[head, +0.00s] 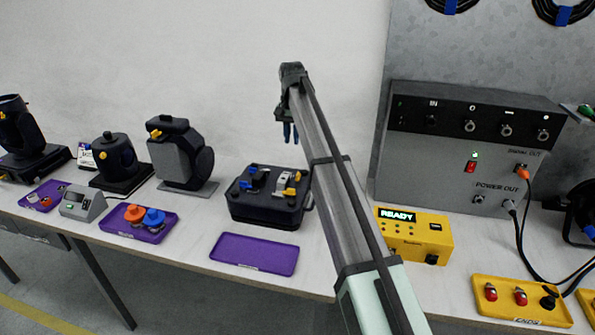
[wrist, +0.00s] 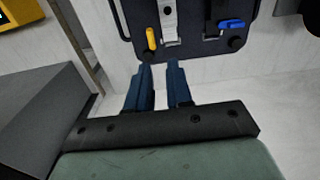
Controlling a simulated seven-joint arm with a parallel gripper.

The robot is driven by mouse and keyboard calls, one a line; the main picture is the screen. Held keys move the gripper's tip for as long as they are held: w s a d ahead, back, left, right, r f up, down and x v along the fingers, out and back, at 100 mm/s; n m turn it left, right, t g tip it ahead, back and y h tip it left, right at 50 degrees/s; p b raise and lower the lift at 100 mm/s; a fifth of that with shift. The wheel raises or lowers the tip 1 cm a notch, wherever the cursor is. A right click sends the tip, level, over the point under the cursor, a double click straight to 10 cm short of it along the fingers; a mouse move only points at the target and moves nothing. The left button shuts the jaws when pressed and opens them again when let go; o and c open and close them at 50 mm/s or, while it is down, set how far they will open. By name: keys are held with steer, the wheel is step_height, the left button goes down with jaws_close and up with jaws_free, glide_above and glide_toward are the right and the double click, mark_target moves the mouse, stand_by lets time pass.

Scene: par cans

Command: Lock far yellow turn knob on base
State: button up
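The base is a dark box (head: 268,212) on the table, with blue and yellow turn knobs on its top. The far yellow knob (head: 298,176) is at the back right, with a near yellow knob (head: 290,191) in front of it. In the wrist view one yellow knob (wrist: 151,39), apparently the far one, points up and down the picture, beside a silver latch (wrist: 169,20). A blue knob (wrist: 231,23) there lies crosswise. My gripper (head: 290,132) is above and behind the base, fingers down. Its blue fingers (wrist: 160,67) are apart and empty, clear of the knob.
A purple tray (head: 254,261) lies empty in front of the base. A black and grey lamp head (head: 181,153) stands left, a yellow READY box (head: 415,237) right. A large grey power case (head: 468,150) stands further right. The wall is behind.

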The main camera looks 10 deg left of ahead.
mark_target(298, 175)
steer(key=f, duration=0.4)
steer(key=d+f, duration=0.1)
steer(key=f, duration=0.8)
steer(key=shift+w+d+f, duration=0.2)
steer(key=shift+d, duration=0.2)
steer(key=shift+c, duration=0.5)
jaws_close()
